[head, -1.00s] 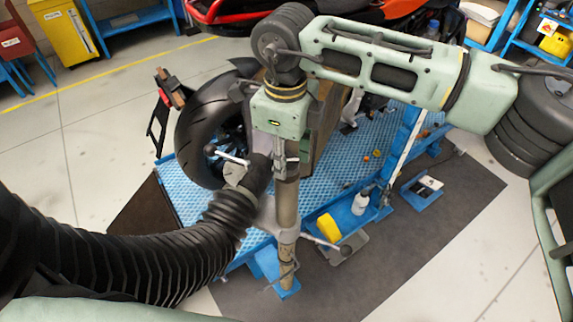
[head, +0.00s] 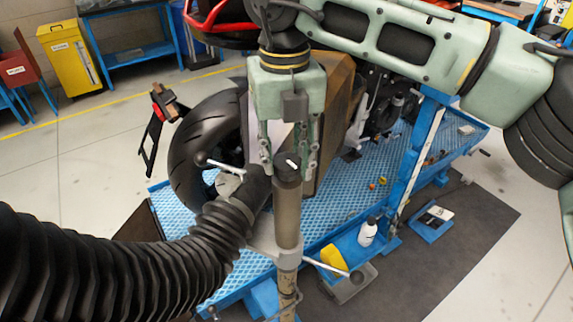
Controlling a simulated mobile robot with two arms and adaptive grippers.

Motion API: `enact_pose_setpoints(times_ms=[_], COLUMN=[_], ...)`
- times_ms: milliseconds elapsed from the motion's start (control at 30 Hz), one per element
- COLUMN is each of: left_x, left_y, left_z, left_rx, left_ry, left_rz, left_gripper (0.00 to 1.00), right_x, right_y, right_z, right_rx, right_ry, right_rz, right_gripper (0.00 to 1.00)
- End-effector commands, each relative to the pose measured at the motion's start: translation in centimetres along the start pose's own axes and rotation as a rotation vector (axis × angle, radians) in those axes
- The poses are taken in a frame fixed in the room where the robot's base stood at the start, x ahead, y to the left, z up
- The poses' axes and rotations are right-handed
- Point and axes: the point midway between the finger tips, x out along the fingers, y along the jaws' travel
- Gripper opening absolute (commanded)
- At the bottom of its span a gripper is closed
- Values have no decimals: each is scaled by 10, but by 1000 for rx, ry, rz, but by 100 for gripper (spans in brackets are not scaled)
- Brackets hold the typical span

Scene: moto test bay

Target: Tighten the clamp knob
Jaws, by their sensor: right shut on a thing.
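A brown-grey upright post (head: 287,222) stands in the middle of the head view. On its top is a dark round cap with a white mark, which I take as the clamp knob (head: 287,163). My right gripper (head: 288,158) points down at the post top, with one finger on each side of the knob, shut on it. A grey clamp collar with a long side lever (head: 326,267) sits lower on the post. A small T-handle (head: 222,167) shows at the mouth of the black corrugated hose (head: 130,262). My left gripper is not in view.
A motorcycle's wheel (head: 200,140) stands on the blue lift platform (head: 341,199) just behind the post. A white bottle (head: 368,231) and a yellow item (head: 333,261) are in a low blue tray. Open floor lies at left and lower right.

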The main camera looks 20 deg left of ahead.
Motion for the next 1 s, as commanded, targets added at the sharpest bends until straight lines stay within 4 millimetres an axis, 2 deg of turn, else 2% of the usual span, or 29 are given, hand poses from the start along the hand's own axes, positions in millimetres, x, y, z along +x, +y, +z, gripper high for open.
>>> enact_pose_setpoints(times_ms=[33,433,1000], left_x=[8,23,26], left_y=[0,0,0], left_z=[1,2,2], left_rx=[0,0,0], left_ry=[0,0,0], left_rz=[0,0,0], left_gripper=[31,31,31], right_x=[7,5,3], right_y=[4,3,4], right_z=[-3,-1,0], right_rx=[32,289,364], right_ry=[11,11,11], right_rz=[2,2,4], right_gripper=[8,8,8])
